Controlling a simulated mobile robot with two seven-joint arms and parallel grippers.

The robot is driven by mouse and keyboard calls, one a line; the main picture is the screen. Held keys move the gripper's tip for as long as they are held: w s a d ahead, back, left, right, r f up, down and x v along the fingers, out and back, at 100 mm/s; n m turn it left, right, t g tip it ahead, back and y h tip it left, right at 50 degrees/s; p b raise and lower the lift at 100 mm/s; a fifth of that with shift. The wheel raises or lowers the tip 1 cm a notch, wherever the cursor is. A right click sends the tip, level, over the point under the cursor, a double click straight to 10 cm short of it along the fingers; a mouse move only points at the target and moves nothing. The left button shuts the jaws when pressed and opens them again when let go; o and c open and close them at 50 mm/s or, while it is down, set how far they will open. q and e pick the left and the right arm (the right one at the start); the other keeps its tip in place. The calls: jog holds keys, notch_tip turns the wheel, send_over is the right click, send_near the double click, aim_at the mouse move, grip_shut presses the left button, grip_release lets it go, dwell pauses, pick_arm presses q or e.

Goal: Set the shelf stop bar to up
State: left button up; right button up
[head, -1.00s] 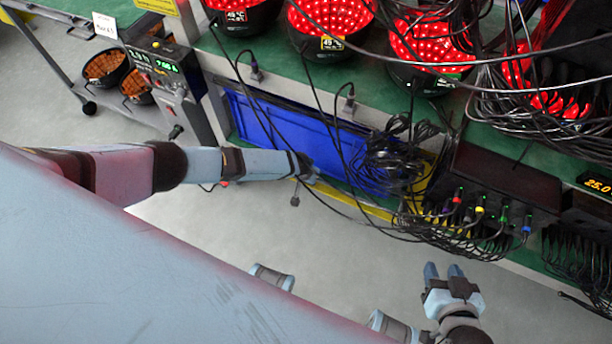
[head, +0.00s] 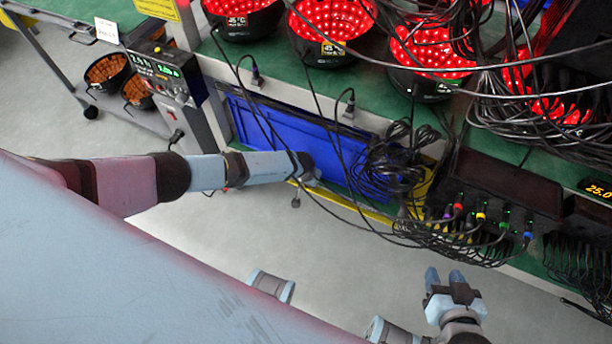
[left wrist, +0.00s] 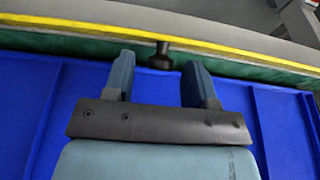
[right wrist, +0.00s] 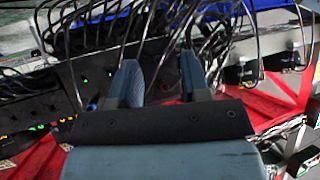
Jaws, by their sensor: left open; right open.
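The yellow stop bar (head: 368,212) runs along the front edge of the low shelf, below the blue tray (head: 265,130). A small black knob (head: 296,202) on a short stem sits by the bar. My left gripper (head: 312,172) is at the bar's left part, its fingers mostly hidden in the head view. In the left wrist view the left gripper (left wrist: 160,75) is open, with the black knob (left wrist: 160,57) showing between its fingertips and the yellow bar (left wrist: 160,32) behind; I cannot tell whether they touch. My right gripper (head: 445,277) is open and empty over the floor.
Black cables (head: 395,165) hang in front of the tray and shelf. Bowls with red lights (head: 335,30) stand on the green shelf above. A connector box (head: 505,185) with coloured plugs is at right. A cart (head: 60,65) stands at left. The floor (head: 210,235) before the rack is clear.

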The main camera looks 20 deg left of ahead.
pick_arm(q)
jog(key=p+v, duration=0.5)
jog(key=v, duration=0.8)
jog(key=shift+r, duration=0.25)
pick_arm(e)
jog(key=shift+s+d+r+g, duration=0.15)
jog(key=shift+r, duration=0.2)
jog(key=shift+s+d+r+g, duration=0.1)
jog(key=shift+r+g, duration=0.05)
jog(key=shift+r, duration=0.2)
pick_arm(q)
jog(key=shift+c, duration=0.3)
pick_arm(e)
jog(key=shift+r, duration=0.1)
